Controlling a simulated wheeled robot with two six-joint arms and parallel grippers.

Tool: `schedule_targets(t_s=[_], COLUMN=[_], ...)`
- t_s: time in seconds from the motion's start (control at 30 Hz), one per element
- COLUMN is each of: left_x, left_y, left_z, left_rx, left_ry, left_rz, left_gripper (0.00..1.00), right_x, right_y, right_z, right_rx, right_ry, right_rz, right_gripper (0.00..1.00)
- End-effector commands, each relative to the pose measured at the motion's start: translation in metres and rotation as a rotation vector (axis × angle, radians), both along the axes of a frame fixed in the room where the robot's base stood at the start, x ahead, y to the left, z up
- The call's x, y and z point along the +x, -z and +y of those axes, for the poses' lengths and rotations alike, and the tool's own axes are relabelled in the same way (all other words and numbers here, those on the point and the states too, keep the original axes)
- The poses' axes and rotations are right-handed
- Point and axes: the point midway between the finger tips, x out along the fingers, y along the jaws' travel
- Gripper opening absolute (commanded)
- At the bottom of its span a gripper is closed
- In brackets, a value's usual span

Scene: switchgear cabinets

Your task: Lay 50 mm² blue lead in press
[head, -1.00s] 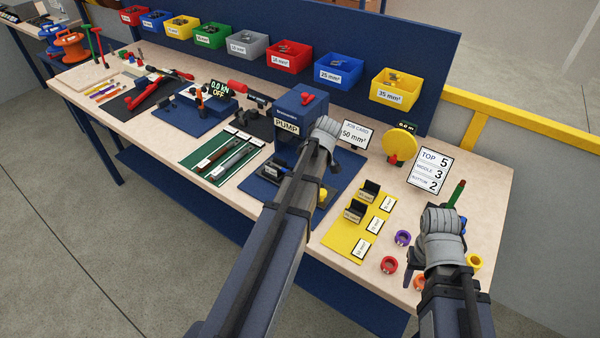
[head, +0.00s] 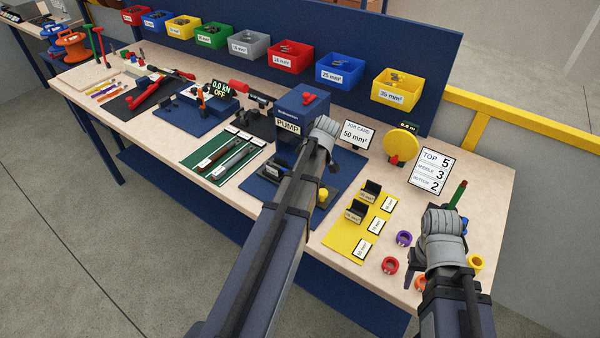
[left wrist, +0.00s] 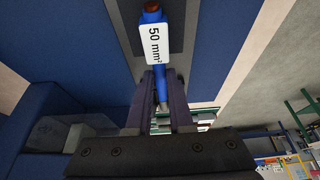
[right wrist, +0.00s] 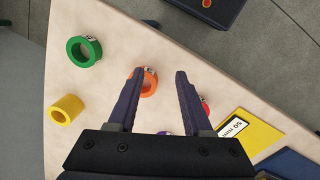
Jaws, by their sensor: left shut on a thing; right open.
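The blue lead (left wrist: 165,88) with a white 50 mm² tag (left wrist: 153,44) is in the left wrist view, its end orange-brown. My left gripper (left wrist: 160,92) is shut on it. In the head view my left arm covers this gripper and the lead. The arm reaches to the blue press unit (head: 300,112) marked PUMP, on a blue base (head: 322,208). Whether the lead touches the press cannot be told. My right gripper (right wrist: 158,75) is open and empty above the bench's right end, with an orange ring (right wrist: 149,84) beyond its fingertips.
Green (right wrist: 84,51) and yellow (right wrist: 66,110) rings lie near the right gripper. A yellow mat (head: 343,240) with black holders lies between the arms. The job card (head: 355,134) reads 50 mm². Coloured bins (head: 397,97) line the back. A green tray (head: 203,175) lies left of the press.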

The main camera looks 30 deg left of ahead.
Motion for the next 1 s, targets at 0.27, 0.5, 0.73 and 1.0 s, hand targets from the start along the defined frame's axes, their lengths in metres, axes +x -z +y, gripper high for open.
schedule_targets(t_s=[0.27, 0.5, 0.73, 1.0], left_x=[0.000, 0.000, 0.000, 0.000], left_y=[0.000, 0.000, 0.000, -0.014], left_z=[0.000, 0.000, 0.000, -0.005], left_rx=[0.000, 0.000, 0.000, 0.000], left_ry=[0.000, 0.000, 0.000, 0.001], left_rz=[0.000, 0.000, 0.000, 0.000], left_gripper=[0.31, 0.54, 0.54, 0.54], right_x=[0.000, 0.000, 0.000, 0.000], right_y=[0.000, 0.000, 0.000, -0.014], right_z=[0.000, 0.000, 0.000, 0.000], right_rx=[0.000, 0.000, 0.000, 0.000], right_ry=[0.000, 0.000, 0.000, 0.000], right_rz=[0.000, 0.000, 0.000, 0.000], right_gripper=[0.50, 0.50, 0.50, 0.50])
